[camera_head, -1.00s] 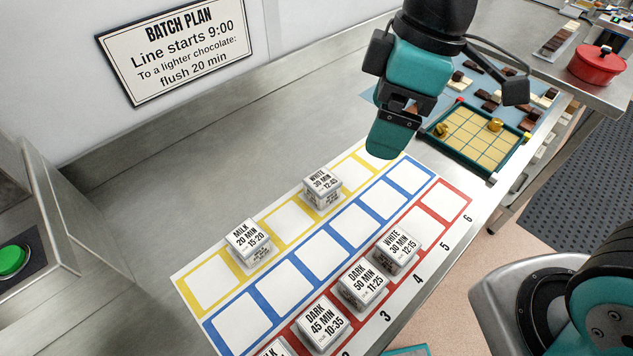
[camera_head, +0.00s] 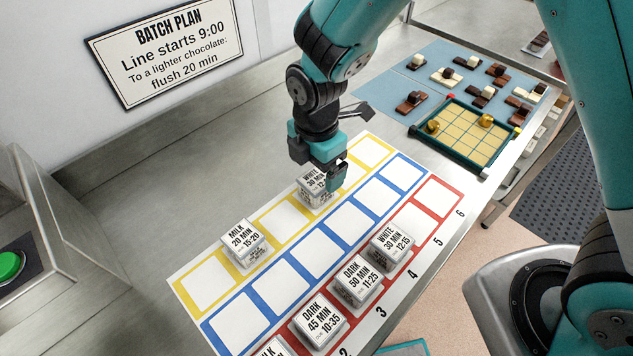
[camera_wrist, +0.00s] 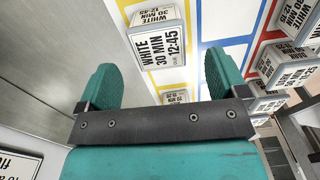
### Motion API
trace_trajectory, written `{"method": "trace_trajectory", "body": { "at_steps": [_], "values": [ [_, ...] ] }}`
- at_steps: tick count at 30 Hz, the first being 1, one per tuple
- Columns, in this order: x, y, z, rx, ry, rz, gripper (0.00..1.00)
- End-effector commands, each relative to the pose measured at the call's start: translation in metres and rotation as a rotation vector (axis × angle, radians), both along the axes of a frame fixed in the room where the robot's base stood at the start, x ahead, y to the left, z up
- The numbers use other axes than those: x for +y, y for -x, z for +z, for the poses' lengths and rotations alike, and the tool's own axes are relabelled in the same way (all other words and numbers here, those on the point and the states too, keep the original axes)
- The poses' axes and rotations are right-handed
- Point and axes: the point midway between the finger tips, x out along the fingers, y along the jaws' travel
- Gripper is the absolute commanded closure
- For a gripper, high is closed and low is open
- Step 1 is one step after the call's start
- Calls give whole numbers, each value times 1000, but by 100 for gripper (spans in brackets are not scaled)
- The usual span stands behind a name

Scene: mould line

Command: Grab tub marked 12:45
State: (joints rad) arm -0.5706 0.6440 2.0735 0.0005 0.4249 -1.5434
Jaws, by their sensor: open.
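I cannot tell whether a finger touches the tub.
The MILK 15:20 tub (camera_head: 243,241) stands to the left in the yellow row. In the red row stand tubs marked 12:15 (camera_head: 391,246), 11:25 (camera_head: 358,282) and 10:35 (camera_head: 320,322). The blue row (camera_head: 318,254) is empty. A green-framed grid tray (camera_head: 462,143) lies behind right.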

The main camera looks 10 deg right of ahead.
Motion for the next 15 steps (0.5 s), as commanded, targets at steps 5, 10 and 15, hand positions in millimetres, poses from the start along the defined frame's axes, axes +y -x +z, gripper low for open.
{"method": "trace_trajectory", "body": {
  "at_steps": [5, 10, 15],
  "values": [
    [0, 0, -15, 1, 1, -1, 8],
    [0, 0, -29, 3, 2, -1, 8],
    [1, 0, -54, 3, 2, -1, 8]
  ]
}}
